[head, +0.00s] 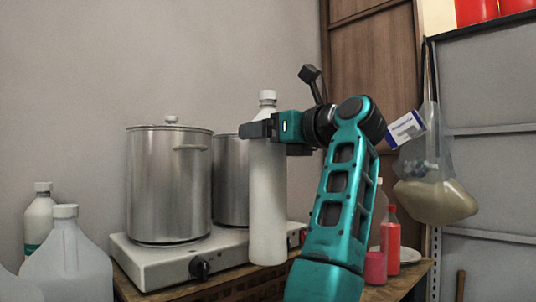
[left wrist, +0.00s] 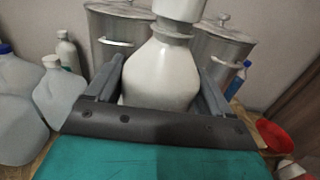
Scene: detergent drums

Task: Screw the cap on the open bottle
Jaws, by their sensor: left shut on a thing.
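A tall white bottle (head: 267,200) stands upright in front of the hotplate in the head view. Its white cap (head: 267,97) sits at the top of the neck; whether it is screwed tight cannot be told. My left gripper (head: 262,131) is shut around the bottle's upper body, just below the shoulder. In the left wrist view the same bottle (left wrist: 160,75) is between the two grey fingers, and its white cap (left wrist: 180,9) is cut by the top edge. Whether its base touches the table is unclear. My right gripper is not in view.
Two steel pots (head: 168,185) stand on a white hotplate (head: 160,268) behind the bottle. Jugs (head: 68,255) and a white bottle (head: 40,215) stand at left. A red bottle (head: 391,240) and red cup (head: 376,268) are right of my arm. A bag (head: 435,195) hangs at right.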

